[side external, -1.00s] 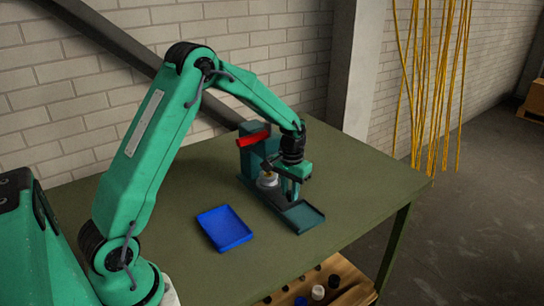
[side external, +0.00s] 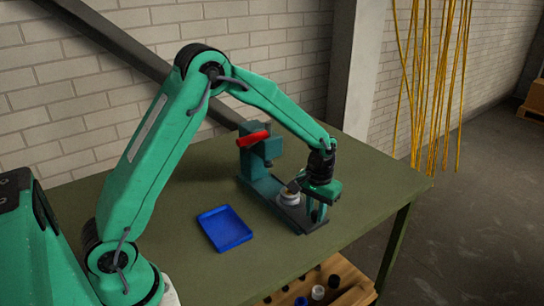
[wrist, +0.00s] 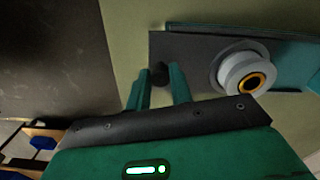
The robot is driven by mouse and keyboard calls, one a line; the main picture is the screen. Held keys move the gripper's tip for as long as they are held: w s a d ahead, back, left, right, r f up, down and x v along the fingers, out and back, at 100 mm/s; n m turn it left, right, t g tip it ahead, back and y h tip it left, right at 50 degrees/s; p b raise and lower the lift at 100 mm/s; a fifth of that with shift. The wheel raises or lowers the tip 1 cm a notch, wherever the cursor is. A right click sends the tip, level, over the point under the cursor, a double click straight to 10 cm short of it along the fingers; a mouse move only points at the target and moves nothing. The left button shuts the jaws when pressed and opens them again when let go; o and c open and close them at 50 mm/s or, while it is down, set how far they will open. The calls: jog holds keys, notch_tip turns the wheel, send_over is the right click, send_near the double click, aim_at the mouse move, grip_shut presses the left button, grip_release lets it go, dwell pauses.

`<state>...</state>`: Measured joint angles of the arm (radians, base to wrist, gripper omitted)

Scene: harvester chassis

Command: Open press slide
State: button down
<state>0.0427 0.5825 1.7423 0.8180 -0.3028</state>
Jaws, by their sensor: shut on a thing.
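The teal press (side external: 255,158) with a red handle (side external: 253,138) stands on the table. Its slide (wrist: 190,48) is a dark grey plate, drawn out from under the press head toward the front right. A pale round part with a yellow-orange ring sits on the slide; it shows in the side view (side external: 290,198) and in the wrist view (wrist: 243,75). My gripper (side external: 319,218) is at the slide's outer end. In the wrist view, its two teal fingers (wrist: 161,80) are closed around a small dark knob (wrist: 160,74) on the slide.
A blue tray (side external: 225,228) lies on the green table (side external: 180,215), left of the press and clear of it. A wooden shelf (side external: 345,285) with several small round parts is below the table's front edge. Yellow strands (side external: 440,80) hang beyond the table.

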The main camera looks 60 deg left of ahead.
jog(key=shift+w+d, duration=0.1)
jog(key=c, duration=1.2)
grip_release()
jog(key=shift+c, duration=0.2)
jog(key=shift+r, duration=0.2)
jog(key=shift+r, duration=3.75)
